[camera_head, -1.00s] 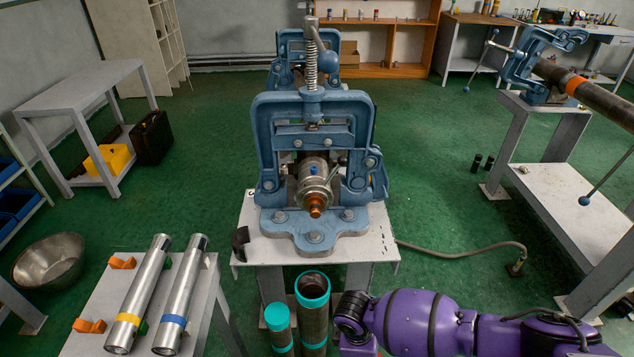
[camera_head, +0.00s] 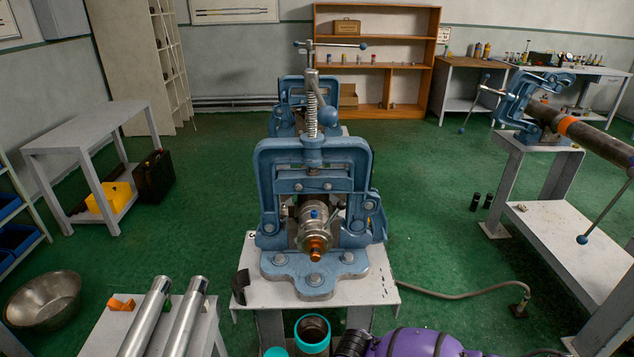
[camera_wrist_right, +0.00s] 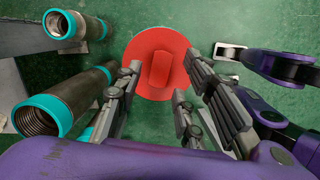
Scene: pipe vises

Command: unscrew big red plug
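The big red plug (camera_wrist_right: 158,62) shows in the right wrist view as a round red disc with a raised red grip across its middle. What it is seated in is hidden beneath it. My right gripper (camera_wrist_right: 161,72) is open, its dark jointed fingers spread on the left and right of the plug in the picture. I see nothing held between them, and I cannot tell whether a finger touches the plug. In the head view only part of my purple right arm shows at the bottom edge; the plug is not visible there. My left gripper is in neither view.
A blue vise (camera_head: 312,190) holds a metal fitting (camera_head: 314,226) on a white stand (camera_head: 255,318). Silver cylinders (camera_head: 184,325) lie on the left table.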

